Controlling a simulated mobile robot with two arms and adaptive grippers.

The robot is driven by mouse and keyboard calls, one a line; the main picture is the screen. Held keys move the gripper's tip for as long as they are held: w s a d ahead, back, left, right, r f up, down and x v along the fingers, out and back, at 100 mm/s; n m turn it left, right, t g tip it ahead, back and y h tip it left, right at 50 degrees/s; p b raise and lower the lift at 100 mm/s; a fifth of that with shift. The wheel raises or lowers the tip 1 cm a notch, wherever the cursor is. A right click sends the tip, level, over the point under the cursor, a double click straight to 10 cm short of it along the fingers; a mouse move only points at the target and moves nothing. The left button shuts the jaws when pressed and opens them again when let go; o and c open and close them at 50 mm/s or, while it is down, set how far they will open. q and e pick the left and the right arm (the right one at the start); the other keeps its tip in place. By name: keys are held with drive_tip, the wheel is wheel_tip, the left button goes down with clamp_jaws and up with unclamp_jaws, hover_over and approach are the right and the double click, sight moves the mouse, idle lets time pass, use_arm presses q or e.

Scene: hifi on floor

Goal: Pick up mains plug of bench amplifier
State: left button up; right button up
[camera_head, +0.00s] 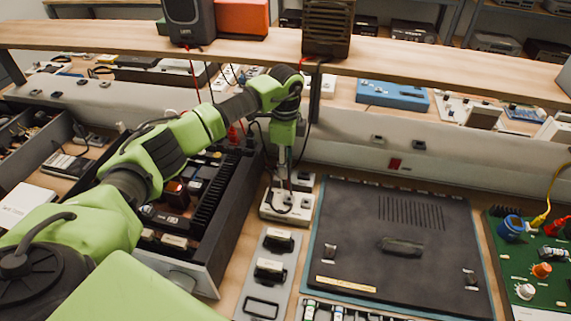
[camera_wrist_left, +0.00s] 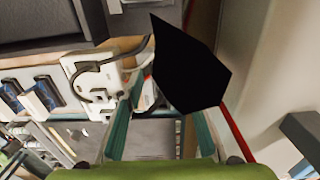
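My left gripper (camera_head: 284,165) points down over a white power strip (camera_head: 288,207), close to the plugs and dark cable on it. In the left wrist view its two fingers (camera_wrist_left: 160,130) stand apart. A solid black angular shape (camera_wrist_left: 190,65) lies close to the camera and hides the right fingertip; I cannot tell whether it is the mains plug or whether it is touched. The power strip with a looped dark cable also shows there (camera_wrist_left: 82,70). An open dark chassis with fins (camera_head: 215,195), possibly the bench amplifier, stands left of the strip. My right gripper is not seen.
A large flat dark unit (camera_head: 400,240) lies right of the strip, with a green circuit board (camera_head: 540,260) beyond. A grey panel (camera_head: 270,270) lies in front. A wooden shelf (camera_head: 430,70) with speakers crosses behind my gripper; thin cables hang near it.

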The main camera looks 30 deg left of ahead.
use_arm(q)
clamp_jaws()
idle(0.3)
